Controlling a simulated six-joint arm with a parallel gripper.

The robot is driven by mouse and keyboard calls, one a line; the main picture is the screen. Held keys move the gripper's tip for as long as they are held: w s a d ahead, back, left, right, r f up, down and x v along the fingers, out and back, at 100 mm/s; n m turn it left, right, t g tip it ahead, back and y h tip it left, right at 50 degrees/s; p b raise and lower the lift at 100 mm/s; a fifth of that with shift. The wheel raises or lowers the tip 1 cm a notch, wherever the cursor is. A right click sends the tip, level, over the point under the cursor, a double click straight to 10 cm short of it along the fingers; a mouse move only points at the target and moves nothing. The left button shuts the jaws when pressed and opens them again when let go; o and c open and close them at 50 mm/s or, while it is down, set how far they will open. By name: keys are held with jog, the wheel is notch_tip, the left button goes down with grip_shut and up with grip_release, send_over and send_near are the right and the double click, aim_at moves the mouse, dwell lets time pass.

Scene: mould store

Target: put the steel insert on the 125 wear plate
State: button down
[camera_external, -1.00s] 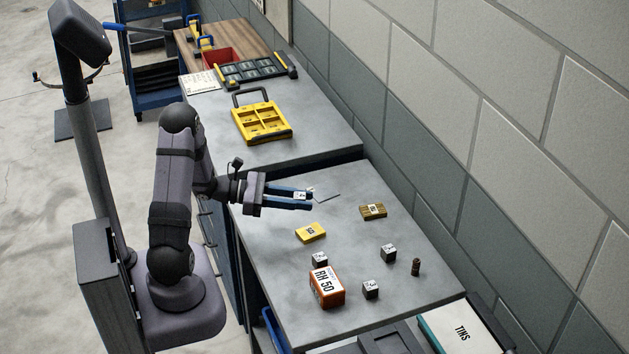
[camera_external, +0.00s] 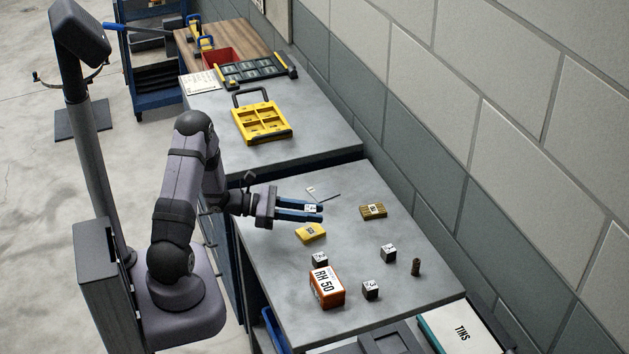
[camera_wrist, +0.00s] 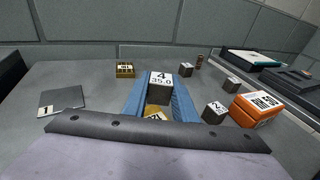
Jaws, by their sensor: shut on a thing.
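My gripper (camera_external: 319,211) is shut on a dark grey steel block, the insert (camera_wrist: 160,88), with a white label reading 4 and 35.0 in the wrist view. It is held between the blue fingers above the table. A yellow plate (camera_external: 310,234) lies on the table just in front of the gripper in the external view; part of it shows below the block in the wrist view (camera_wrist: 157,112). A brass-coloured grooved plate (camera_external: 373,211) lies farther right. A thin grey plate (camera_wrist: 62,102) labelled 1 lies left of the gripper in the wrist view. I cannot read 125 on any plate.
Several labelled grey cubes stand on the near table, such as one (camera_external: 389,253) at the right. An orange RH 50 box (camera_external: 327,287) and a small brown cylinder (camera_external: 415,267) stand there too. A yellow tray (camera_external: 261,137) rests on the far table.

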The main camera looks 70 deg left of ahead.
aim_at(310, 231)
jog(key=shift+f+p, duration=0.3)
jog(key=shift+f, duration=1.85)
jog(key=shift+f, duration=0.15)
jog(key=c, duration=1.4)
grip_release()
jog(key=shift+c, duration=0.2)
jog(key=shift+r, duration=0.2)
jog(key=b+v, duration=0.2)
jog(key=v, duration=1)
jog(key=shift+f+b, duration=0.15)
jog(key=shift+b, duration=0.25)
